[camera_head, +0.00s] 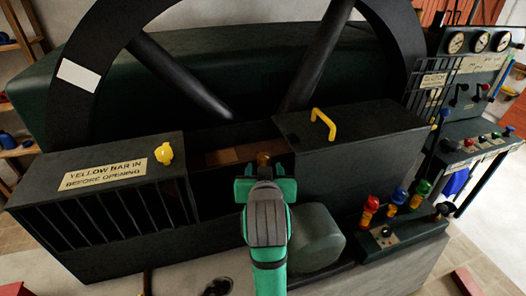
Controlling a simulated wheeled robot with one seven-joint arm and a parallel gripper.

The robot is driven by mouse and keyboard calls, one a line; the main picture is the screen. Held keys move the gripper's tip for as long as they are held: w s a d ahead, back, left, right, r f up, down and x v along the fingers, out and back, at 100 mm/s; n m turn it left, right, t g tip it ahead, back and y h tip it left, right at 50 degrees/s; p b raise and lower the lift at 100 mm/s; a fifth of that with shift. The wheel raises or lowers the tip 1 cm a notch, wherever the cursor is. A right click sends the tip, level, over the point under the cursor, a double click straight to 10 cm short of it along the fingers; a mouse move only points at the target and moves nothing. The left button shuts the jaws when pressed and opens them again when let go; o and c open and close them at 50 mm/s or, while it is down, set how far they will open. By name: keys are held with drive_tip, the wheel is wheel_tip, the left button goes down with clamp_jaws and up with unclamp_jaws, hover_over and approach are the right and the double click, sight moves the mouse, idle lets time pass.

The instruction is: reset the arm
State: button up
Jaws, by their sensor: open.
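My gripper (265,172) is at the end of my green and grey arm in the middle of the head view. It is in front of the gap between two dark boxes of a large machine. Its jaws are open, seen from behind. A small brown-orange thing (263,158) shows just beyond the jaws; I cannot tell whether it touches them. The arm hides part of the machine's front.
The left box (60,212) carries a sign and a yellow knob (164,152). The right box (375,145) has a yellow handle (324,123). A large dark wheel (100,48) stands behind. Colored lamps (398,197) and a gauge panel (482,68) are at right.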

drive_tip(key=s+a+f, duration=0.1)
drive_tip(key=s+f, duration=0.6)
drive_tip(key=f, duration=0.5)
drive_tip(key=s+f, duration=0.7)
drive_tip(key=f, duration=0.5)
drive_tip(key=s+d+f+t, duration=0.1)
drive_tip(key=s+f+t, duration=0.1)
drive_tip(key=s, duration=2.7)
drive_tip(key=shift+f, duration=0.45)
